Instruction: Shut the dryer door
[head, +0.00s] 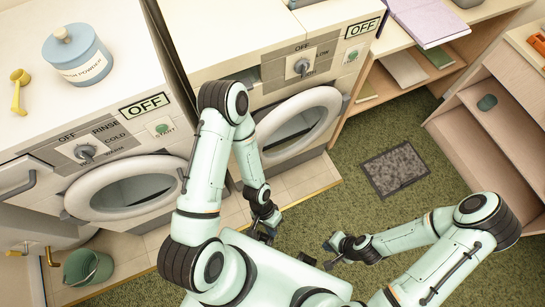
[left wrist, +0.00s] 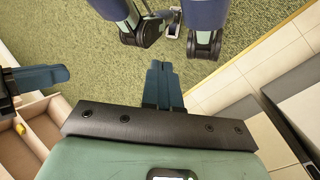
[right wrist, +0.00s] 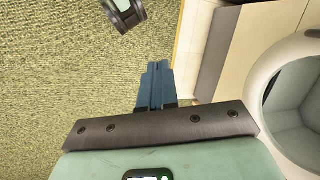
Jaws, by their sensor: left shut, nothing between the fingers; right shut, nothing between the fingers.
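The dryer is the right-hand of two white machines in the head view, its sign reading OFF. Its round dryer door (head: 338,101) has a white ring and dark glass; it lies at or close to the front, and I cannot tell whether a gap remains. My left gripper (head: 262,236) is low over the floor in front of the dryer, apart from the door. In the left wrist view its fingers (left wrist: 160,78) are together and empty. My right gripper (head: 332,252) is further right over the carpet, also apart from the door. In the right wrist view its fingers (right wrist: 156,80) are together and empty.
A washer (head: 40,175) with a similar round door stands at left, with a green bucket (head: 88,268) below. A blue canister (head: 78,55) stands on top. Shelves (head: 385,82) stand right of the dryer. A grey mat (head: 396,168) lies on open green carpet.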

